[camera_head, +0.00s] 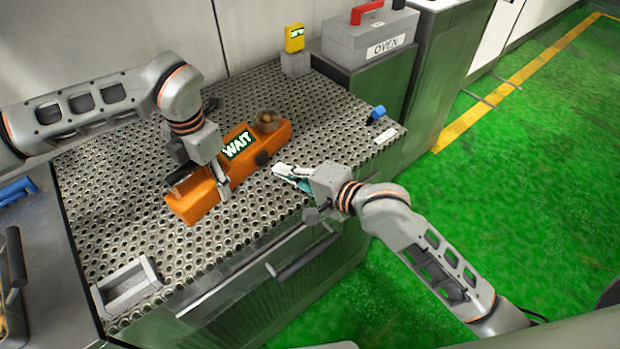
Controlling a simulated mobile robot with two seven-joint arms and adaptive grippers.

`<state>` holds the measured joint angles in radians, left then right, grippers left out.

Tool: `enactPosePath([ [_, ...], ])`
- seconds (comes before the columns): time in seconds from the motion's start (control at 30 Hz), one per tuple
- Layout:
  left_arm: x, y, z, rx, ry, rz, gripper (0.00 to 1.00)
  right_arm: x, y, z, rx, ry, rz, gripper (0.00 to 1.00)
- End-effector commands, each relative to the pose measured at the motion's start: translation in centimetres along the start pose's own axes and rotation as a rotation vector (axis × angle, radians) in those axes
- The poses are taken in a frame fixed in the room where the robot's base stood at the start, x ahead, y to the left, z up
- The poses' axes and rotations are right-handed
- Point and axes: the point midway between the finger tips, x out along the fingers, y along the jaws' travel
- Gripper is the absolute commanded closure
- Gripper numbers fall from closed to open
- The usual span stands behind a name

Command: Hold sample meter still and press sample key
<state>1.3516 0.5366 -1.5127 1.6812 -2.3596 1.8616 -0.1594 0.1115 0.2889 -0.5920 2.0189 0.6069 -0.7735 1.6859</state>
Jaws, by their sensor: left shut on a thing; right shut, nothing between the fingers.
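The orange sample meter (195,203) lies on the perforated metal table, with a lit screen (238,145) reading "WAIT". A small cup of brownish pieces (267,119) sits at its far right end. A dark key (262,158) shows on the meter's front side, right of the screen. My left gripper (222,187) is shut on the meter, left of the screen, and hides part of its body. My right gripper (279,170) is shut and empty, just to the right of and in front of the dark key, with a small visible gap.
A yellow device (294,38) stands on a grey block at the back. A grey box labelled "OVEN" (368,38) with a red handle is behind right. A blue-topped item (377,114) is near the right edge. An empty grey holder (127,287) sits front left.

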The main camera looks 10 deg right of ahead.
Motion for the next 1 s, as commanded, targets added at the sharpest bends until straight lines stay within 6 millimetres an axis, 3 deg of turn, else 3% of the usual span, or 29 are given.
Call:
enactPosePath([
  [0.2, 0.4, -0.2, -0.2, 0.003, 0.008, -0.004, 0.88, -5.0, 0.0, 0.0, 0.0, 0.0, 0.0, 1.0],
  [0.4, 0.3, -0.2, -0.2, 0.002, 0.007, -0.004, 0.88, -8.0, 0.0, 0.0, 0.0, 0.0, 0.0, 1.0],
  [0.6, 0.3, -0.2, -0.2, 0.002, 0.006, -0.003, 0.88, -9.1, -0.1, 0.0, -0.001, 0.001, -0.001, 1.0],
  [1.0, 0.2, -0.1, -0.1, 0.0, 0.004, -0.002, 0.88, -9.2, -0.1, 0.0, 0.0, 0.001, -0.001, 1.0],
])
